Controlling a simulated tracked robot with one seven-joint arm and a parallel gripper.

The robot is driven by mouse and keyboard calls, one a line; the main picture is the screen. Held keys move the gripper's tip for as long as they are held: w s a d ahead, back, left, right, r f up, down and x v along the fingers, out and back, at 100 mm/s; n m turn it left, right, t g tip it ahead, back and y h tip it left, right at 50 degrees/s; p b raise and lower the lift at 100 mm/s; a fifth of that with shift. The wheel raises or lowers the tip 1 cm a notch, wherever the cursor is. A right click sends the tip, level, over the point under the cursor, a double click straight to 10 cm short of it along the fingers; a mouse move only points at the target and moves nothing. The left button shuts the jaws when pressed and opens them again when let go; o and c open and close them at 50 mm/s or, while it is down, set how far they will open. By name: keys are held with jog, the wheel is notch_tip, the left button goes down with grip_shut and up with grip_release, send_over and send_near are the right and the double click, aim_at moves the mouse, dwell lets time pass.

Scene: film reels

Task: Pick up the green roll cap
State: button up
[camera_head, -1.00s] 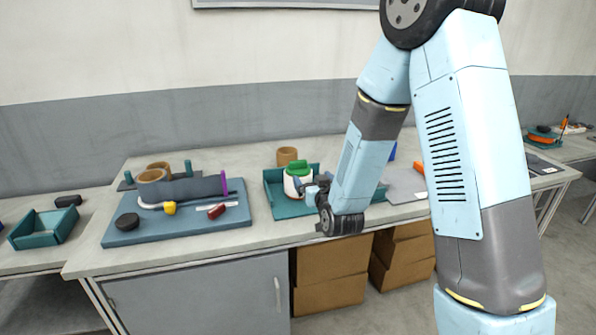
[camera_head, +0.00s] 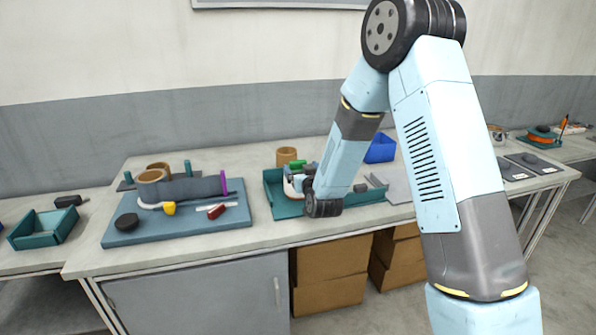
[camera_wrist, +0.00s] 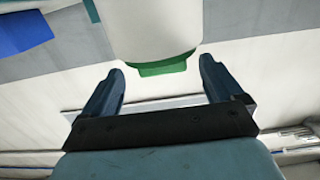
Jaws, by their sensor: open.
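The green roll cap (camera_head: 298,163) sits on top of a white roll (camera_head: 288,188) in the teal tray, seen in the head view. My gripper (camera_head: 300,180) is in front of the roll and hides much of it and part of the cap. In the wrist view, the green cap (camera_wrist: 165,66) shows at the end of the white roll (camera_wrist: 150,25), between my two open fingers (camera_wrist: 161,66). Gaps remain visible on both sides, and I cannot tell how deep the cap is between the fingers.
The teal tray (camera_head: 272,200) has low walls. A brown ring (camera_head: 286,155) stands behind it, and a blue bin (camera_head: 380,148) stands to the right. A blue board (camera_head: 120,236) with tools and a dark disc lies to the left.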

aim_at(299, 167)
jog(key=x, duration=0.4)
jog(key=shift+a+f, duration=0.1)
jog(key=shift+f, duration=0.05)
jog(key=c, duration=1.1)
